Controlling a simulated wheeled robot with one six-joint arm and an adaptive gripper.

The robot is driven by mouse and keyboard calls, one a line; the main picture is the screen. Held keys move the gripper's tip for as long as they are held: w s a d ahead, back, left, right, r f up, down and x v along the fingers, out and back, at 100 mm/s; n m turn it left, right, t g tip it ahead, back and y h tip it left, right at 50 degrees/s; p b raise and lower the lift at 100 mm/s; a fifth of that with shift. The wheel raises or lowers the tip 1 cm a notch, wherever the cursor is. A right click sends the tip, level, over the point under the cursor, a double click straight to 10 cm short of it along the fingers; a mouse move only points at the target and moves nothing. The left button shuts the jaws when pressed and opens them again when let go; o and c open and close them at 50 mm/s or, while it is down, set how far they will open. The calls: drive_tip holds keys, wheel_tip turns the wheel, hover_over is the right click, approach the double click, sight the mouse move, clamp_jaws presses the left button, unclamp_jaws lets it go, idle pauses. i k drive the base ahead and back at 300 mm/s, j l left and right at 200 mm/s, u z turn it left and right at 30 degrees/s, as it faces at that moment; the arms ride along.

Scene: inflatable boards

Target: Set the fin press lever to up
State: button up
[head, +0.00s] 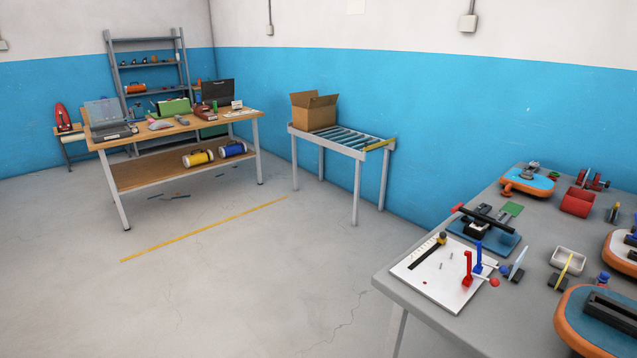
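The grey table (398,276) at the right holds several small devices. A device with a dark blue base (510,245) and a black body has a long black bar (488,219) with a red end, lying low across it. In front of it, a white board (424,283) carries an upright red lever (467,268), an upright blue lever (478,257) and a black slot with a dark knob (442,238). I cannot tell for certain which of these is the fin press lever. My gripper is not in view.
Orange-and-blue boards (528,182), a red holder (577,202) and a white tray (568,261) share the table. A wooden workbench (130,176) stands at the back left, a roller table (357,150) with an open carton (313,111) along the wall. The floor between is mostly clear.

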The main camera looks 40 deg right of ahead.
sight(480, 221)
drive_tip(key=i+j+z, duration=0.15)
drive_tip(key=i+z, duration=0.2)
drive_tip(key=i, duration=0.2)
drive_tip(key=i+j+z, duration=0.3)
drive_tip(key=i, duration=0.25)
drive_tip(key=i+j+z, duration=0.8)
drive_tip(key=z, duration=0.15)
drive_tip(key=i+j+z, duration=0.3)
drive_tip(key=j, duration=0.15)
drive_tip(key=j+z, duration=0.25)
drive_tip(key=j, duration=0.15)
drive_tip(key=i+j+z, duration=0.1)
drive_tip(key=j+z, duration=0.5)
drive_tip(key=j, duration=0.25)
drive_tip(key=j+z, duration=0.2)
drive_tip(key=j, duration=0.45)
drive_tip(key=i, duration=0.05)
